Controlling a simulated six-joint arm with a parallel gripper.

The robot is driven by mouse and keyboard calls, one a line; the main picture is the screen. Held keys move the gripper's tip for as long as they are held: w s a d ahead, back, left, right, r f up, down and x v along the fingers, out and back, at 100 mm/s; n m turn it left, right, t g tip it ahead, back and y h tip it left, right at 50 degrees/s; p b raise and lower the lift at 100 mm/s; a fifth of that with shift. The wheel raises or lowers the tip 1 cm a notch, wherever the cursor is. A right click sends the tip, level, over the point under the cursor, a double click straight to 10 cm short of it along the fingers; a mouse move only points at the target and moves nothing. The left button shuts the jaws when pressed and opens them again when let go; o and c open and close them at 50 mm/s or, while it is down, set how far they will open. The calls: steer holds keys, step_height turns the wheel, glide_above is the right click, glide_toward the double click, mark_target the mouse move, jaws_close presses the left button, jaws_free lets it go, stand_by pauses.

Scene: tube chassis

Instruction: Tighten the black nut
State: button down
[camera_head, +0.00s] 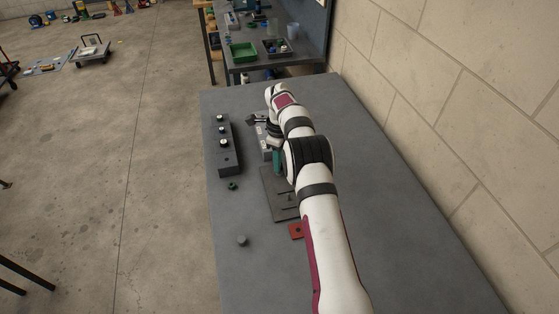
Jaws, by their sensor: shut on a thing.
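My arm reaches forward over the grey table, and my gripper (257,120) is the small dark shape at its far end, left of the wrist. It is shut on a small dark thing, too small here to tell whether it is the black nut. A light grey block (263,142) stands just below my gripper, partly hidden by my arm. A teal upright piece (278,161) stands beside it. I cannot pick out the black nut for certain.
A long dark rack (227,160) with several light-topped pieces lies to the left. A block wall (450,110) borders the right; the table's right side is clear.

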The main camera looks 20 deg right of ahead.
steer(key=m, duration=0.5)
steer(key=m, duration=0.5)
steer(key=shift+f, duration=0.1)
steer(key=c, duration=0.9)
jaws_free()
